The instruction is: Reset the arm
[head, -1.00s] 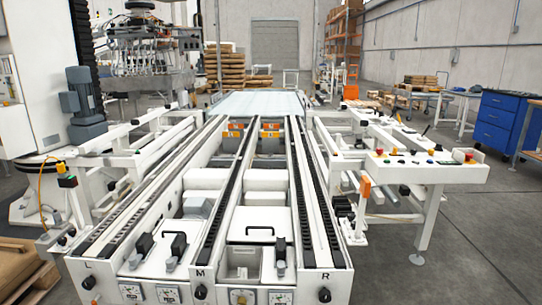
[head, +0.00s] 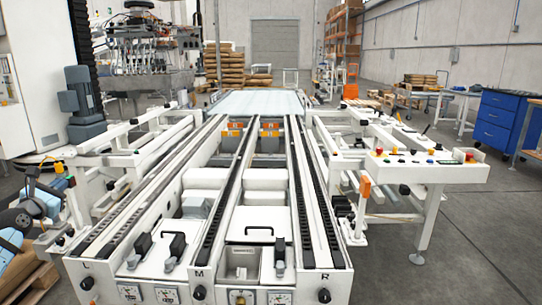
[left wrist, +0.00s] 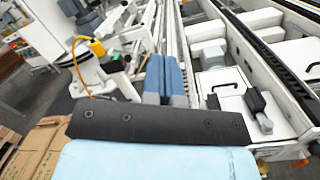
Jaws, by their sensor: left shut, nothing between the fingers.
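My left gripper (head: 46,197) is at the far left edge of the head view, beside the left side of the white conveyor machine (head: 200,255). Its arm comes in from the lower left. In the left wrist view the two blue-grey fingers (left wrist: 166,80) are together, shut and empty, pointing away over the machine's left side frame. I cannot tell whether they touch anything. My right gripper is in neither view.
A control panel (head: 425,170) with coloured buttons stands at the right. A blue drawer cabinet (head: 497,122) is farther right. The floor at the lower right is clear.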

